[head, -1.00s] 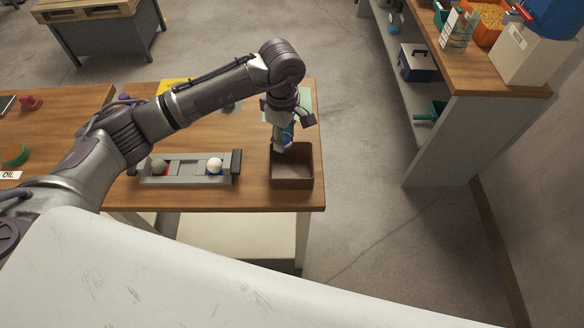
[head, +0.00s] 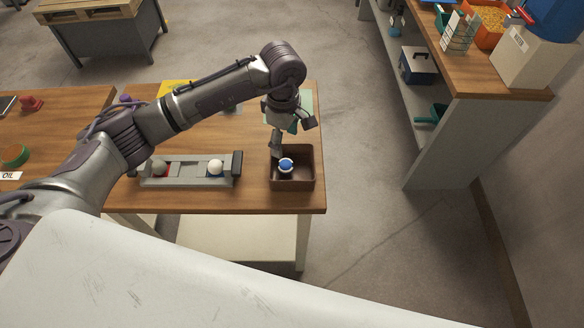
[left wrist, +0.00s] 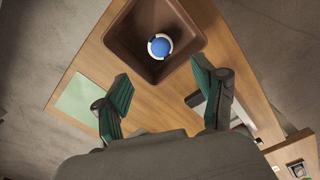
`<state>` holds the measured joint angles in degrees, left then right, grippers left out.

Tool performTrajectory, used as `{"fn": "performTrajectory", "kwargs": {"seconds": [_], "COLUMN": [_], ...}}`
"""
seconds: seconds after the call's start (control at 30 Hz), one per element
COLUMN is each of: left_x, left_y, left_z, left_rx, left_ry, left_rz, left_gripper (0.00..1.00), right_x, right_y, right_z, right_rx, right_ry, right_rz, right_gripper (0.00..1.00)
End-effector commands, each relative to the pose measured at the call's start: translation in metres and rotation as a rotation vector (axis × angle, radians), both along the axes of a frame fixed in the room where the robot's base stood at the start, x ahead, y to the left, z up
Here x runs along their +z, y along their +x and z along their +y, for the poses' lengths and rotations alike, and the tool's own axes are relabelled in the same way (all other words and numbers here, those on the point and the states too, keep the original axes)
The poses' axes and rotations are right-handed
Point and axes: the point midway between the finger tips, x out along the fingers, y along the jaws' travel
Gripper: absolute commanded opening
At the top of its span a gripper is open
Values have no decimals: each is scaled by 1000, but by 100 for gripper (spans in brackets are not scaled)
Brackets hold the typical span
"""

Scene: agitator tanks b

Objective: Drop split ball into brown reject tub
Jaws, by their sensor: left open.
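The brown reject tub (head: 293,182) stands at the right end of the wooden table. A blue and white ball (head: 286,165) is inside the tub in the head view. It also shows in the tub in the left wrist view (left wrist: 160,47), apart from the fingers. Whether it is split I cannot tell. My left gripper (head: 277,150) is over the tub's back left side, pointing down. In the left wrist view its green-padded fingers (left wrist: 160,92) are spread wide with nothing between them. My right gripper is not in view.
A grey rack (head: 188,170) left of the tub holds a white ball (head: 215,167) and a dark ball (head: 159,168) beside a red mark. A green mat (left wrist: 82,102) lies behind the tub. A shelf unit (head: 455,130) stands right, across open floor.

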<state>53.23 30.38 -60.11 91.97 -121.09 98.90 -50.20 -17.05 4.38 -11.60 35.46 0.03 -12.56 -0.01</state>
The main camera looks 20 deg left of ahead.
Motion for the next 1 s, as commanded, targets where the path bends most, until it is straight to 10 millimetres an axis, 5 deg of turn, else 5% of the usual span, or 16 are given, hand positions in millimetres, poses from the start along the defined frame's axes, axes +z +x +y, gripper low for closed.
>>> {"fn": "performTrajectory", "kwargs": {"seconds": [0.5, 1.0], "left_x": [98, 112], "left_y": [1, 0], "left_z": [0, 0], "left_rx": [-1, -1], "left_ry": [0, 1], "left_rz": [-4, -1], "left_gripper": [70, 70], "right_x": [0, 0], "right_y": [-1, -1], "right_z": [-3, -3], "right_rx": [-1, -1], "right_ry": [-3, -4], "right_rz": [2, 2], "right_gripper": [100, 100]}}
